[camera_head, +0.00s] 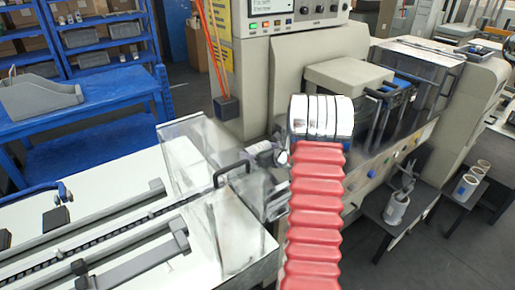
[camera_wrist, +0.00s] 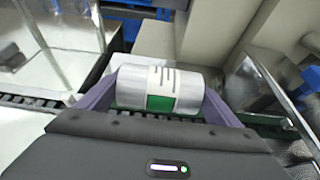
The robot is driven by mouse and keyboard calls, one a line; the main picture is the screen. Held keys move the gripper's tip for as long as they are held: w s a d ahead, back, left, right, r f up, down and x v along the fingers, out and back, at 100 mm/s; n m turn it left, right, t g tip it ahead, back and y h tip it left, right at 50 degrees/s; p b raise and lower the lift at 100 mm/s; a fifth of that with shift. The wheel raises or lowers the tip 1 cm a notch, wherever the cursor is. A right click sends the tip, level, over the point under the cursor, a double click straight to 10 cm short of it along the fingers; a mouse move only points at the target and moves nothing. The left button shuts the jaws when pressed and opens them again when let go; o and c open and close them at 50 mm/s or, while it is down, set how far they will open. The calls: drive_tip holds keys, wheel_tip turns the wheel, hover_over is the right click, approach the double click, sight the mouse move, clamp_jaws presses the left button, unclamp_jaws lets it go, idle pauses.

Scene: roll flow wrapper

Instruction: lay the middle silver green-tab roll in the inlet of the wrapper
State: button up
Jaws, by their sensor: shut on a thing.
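In the wrist view a silver roll (camera_wrist: 195,92) with a white label and a green tab (camera_wrist: 160,103) lies crosswise between the two purple fingers of my gripper (camera_wrist: 160,97). The fingers are shut on its two ends. A dark chain track (camera_wrist: 32,103) of the wrapper's inlet runs behind and beside the roll, with a green strip on the right. Whether the roll touches the track is hidden. In the head view my red-sleeved arm reaches to the wrapper (camera_head: 258,75) and covers part of its inlet; the roll and my fingers are not clear there.
A clear guard with a black handle (camera_head: 232,172) stands beside my arm, left of the wrapper. The infeed conveyor (camera_head: 90,255) runs off to the lower left. Blue shelves and a blue bench (camera_head: 90,95) stand behind. Small dark stands with cylinders (camera_head: 397,208) are at the right.

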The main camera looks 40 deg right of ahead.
drive_tip(key=shift+f, duration=2.4)
drive_tip(key=o, duration=1.2)
drive_tip(key=shift+f, duration=0.1)
drive_tip(key=shift+s, duration=0.1)
drive_tip(key=v, duration=1.3)
drive_tip(key=shift+s+a, duration=0.1)
drive_tip(key=shift+s, duration=0.2)
